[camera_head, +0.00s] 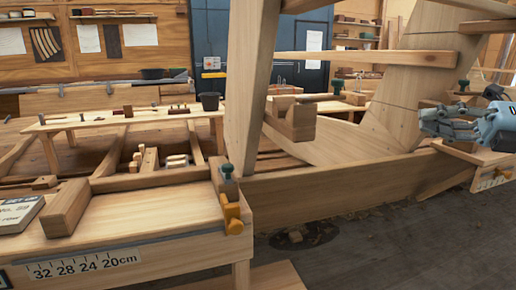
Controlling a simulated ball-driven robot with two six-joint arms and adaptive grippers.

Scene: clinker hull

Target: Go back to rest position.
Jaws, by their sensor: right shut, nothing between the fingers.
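My right gripper (449,123) is at the right edge of the head view, pointing left. It is shut and empty, with grey fingers and a blue body behind them. It is in front of the pale wooden hull planks and above a small wooden box with a scale on its side (492,178). I cannot tell whether it touches anything there. My left gripper is not in view.
A wooden bench (150,225) with a ruler strip fills the lower left, carrying a book (18,213) and a wooden block (66,207). A tall timber post (247,85) stands mid-view. Dark floor (385,245) at lower right has shavings but looks otherwise open.

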